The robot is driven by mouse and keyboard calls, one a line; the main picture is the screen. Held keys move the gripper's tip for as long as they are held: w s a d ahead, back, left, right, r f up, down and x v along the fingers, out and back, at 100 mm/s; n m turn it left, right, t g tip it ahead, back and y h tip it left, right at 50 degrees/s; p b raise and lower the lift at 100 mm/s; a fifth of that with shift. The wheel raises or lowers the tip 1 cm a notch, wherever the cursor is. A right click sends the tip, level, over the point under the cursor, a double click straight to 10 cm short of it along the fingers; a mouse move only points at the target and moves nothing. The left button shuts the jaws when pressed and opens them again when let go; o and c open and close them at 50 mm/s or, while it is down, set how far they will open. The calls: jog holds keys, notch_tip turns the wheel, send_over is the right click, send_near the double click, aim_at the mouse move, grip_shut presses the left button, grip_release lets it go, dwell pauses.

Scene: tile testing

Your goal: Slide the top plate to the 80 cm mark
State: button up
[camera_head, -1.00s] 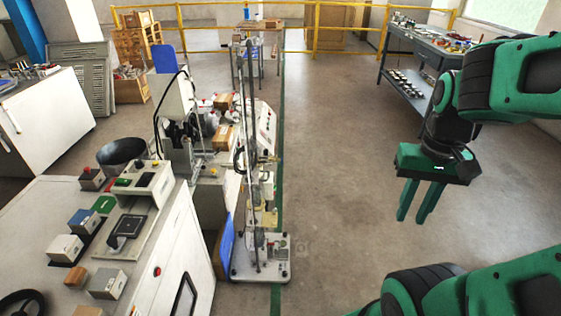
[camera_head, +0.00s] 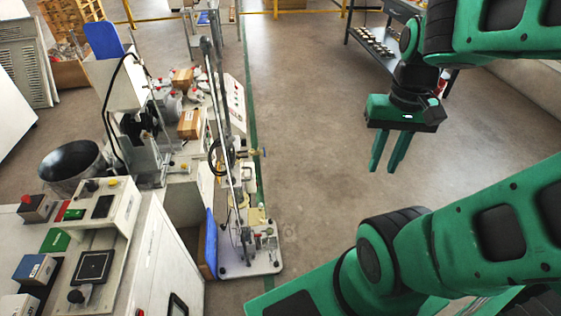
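A tall, narrow test stand (camera_head: 226,130) with upright rods rises from a white base plate (camera_head: 262,262) left of centre. Its top end reaches the upper part of the picture. I cannot clearly make out the top plate or any height marks on the rods. A dark ring-shaped part (camera_head: 217,157) sits partway up the stand. My green gripper (camera_head: 387,160) hangs in the air to the right of the stand, well apart from it. Its two fingers point down with a gap between them and hold nothing.
A bench with control boxes (camera_head: 95,245) and a dark bowl (camera_head: 72,165) stands at left. A blue panel (camera_head: 210,243) is beside the stand's base. A shelf table (camera_head: 375,45) and yellow railing (camera_head: 310,12) are behind. Open floor (camera_head: 310,130) lies between stand and gripper.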

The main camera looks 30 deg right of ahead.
jog(key=w+a+f+n+t+y, duration=0.1)
jog(key=w+a+f+y, duration=0.3)
jog(key=w+f, duration=0.4)
jog(key=w+a+f+n+t+y, duration=0.1)
jog(key=w+a+f+t+y, duration=0.15)
jog(key=w+f+y, duration=0.6)
jog(key=w+a+f+n+t+y, duration=0.1)
jog(key=w+a+f, duration=0.35)
jog(key=w, duration=0.65)
jog(key=x, duration=0.7)
jog(key=f+x, duration=0.1)
jog(key=x, duration=0.2)
jog(key=shift+w+f, duration=0.15)
jog(key=shift+w, duration=0.25)
grip_shut()
jog(key=shift+f, duration=0.1)
